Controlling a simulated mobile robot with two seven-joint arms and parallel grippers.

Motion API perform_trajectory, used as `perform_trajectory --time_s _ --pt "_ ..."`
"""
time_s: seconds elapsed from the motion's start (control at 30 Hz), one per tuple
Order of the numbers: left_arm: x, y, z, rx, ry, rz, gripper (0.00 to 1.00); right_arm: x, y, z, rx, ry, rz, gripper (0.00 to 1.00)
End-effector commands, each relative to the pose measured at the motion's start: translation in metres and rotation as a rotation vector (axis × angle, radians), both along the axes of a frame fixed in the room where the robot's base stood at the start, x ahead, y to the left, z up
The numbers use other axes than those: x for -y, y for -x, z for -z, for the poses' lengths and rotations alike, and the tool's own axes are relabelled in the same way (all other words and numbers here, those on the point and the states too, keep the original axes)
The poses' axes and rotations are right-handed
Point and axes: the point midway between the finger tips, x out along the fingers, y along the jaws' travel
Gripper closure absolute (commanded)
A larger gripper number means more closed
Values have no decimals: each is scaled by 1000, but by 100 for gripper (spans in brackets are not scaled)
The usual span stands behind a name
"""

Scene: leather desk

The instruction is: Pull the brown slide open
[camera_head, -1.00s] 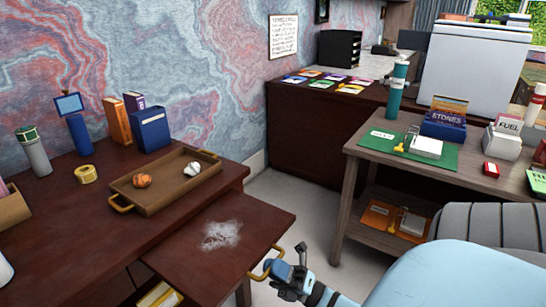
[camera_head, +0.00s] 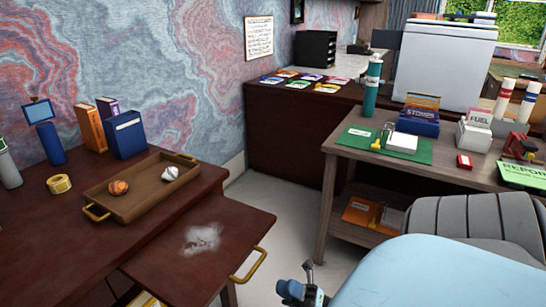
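The brown slide (camera_head: 165,262) is a flat dark-brown board drawn out from the desk's right side, below the desktop. A pale, whitish smudge (camera_head: 203,239) lies on its top. A brass loop handle (camera_head: 250,266) is on its outer right edge. My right gripper (camera_head: 297,281) is at the bottom of the view, right of the handle and apart from it. Its fingers look spread and hold nothing; the view cuts off part of it. My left gripper is not in view.
A wooden tray (camera_head: 117,207) with an orange ball and a white crumpled piece sits on the desk (camera_head: 40,245). A grey chair (camera_head: 445,225) and side table (camera_head: 345,147) are at right. Floor between is clear.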

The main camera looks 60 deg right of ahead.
Motion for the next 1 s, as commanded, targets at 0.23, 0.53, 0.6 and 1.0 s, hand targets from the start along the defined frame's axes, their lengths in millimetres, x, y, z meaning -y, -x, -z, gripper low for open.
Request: perform_trajectory --time_s 0.23,0.53,0.6,1.0 --pt "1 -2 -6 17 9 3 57 10 11 18 0 0 1 77" --pt "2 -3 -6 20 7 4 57 11 12 18 0 0 1 77" --pt "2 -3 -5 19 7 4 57 11 12 18 0 0 1 77" --pt "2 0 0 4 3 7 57 11 12 18 0 0 1 77"
